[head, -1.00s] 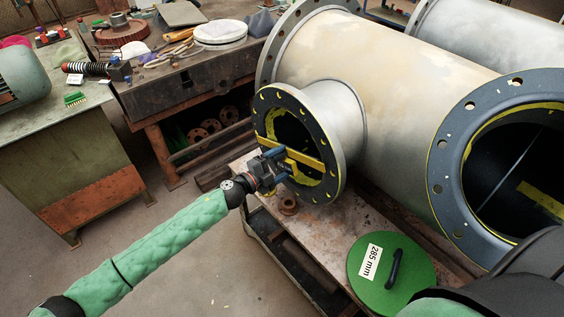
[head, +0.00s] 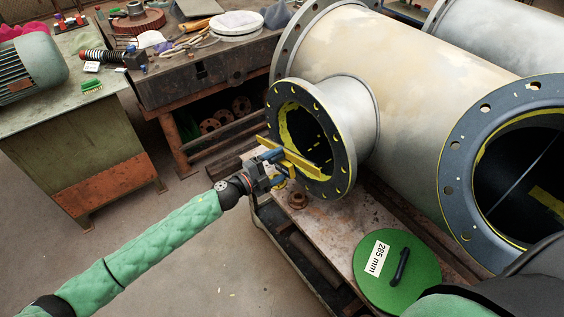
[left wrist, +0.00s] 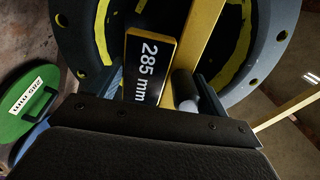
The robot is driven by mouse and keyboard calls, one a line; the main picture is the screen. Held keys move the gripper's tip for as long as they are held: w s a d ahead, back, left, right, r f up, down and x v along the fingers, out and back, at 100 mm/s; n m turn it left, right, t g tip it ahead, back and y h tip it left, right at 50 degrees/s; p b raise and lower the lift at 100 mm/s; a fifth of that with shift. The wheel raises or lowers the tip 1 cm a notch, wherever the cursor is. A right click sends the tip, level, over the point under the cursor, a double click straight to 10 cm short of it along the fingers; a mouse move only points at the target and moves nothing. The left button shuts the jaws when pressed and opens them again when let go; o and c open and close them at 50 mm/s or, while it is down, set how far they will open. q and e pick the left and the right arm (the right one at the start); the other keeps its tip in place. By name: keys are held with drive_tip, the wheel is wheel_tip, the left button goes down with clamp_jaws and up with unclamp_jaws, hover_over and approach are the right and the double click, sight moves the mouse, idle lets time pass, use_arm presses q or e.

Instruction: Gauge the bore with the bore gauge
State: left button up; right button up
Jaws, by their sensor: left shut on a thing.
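The bore gauge (head: 294,159) is a yellow bar with a dark plate marked "285 mm" (left wrist: 150,68). My left gripper (head: 273,166) is shut on it. The gauge is held in front of the branch flange (head: 344,160) of the large pipe, across the lower left of its opening in the head view. The bore behind is dark with yellow marks on its rim. In the left wrist view the flange ring (left wrist: 270,45) curves behind the gauge. Whether the gauge touches the flange cannot be told. My right gripper is not in view.
A green round disc (head: 375,272) with a handle and a "285 mm" label lies on the stand below. A rusty ring (head: 298,200) sits under the branch flange. The large end flange (head: 462,165) stands at the right; a cluttered workbench (head: 195,75) is behind.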

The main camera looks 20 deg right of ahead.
sight(280, 164)
use_arm(q)
drive_tip(key=shift+v, duration=1.9)
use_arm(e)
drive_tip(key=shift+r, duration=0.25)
use_arm(q)
drive_tip(key=shift+r, duration=0.1)
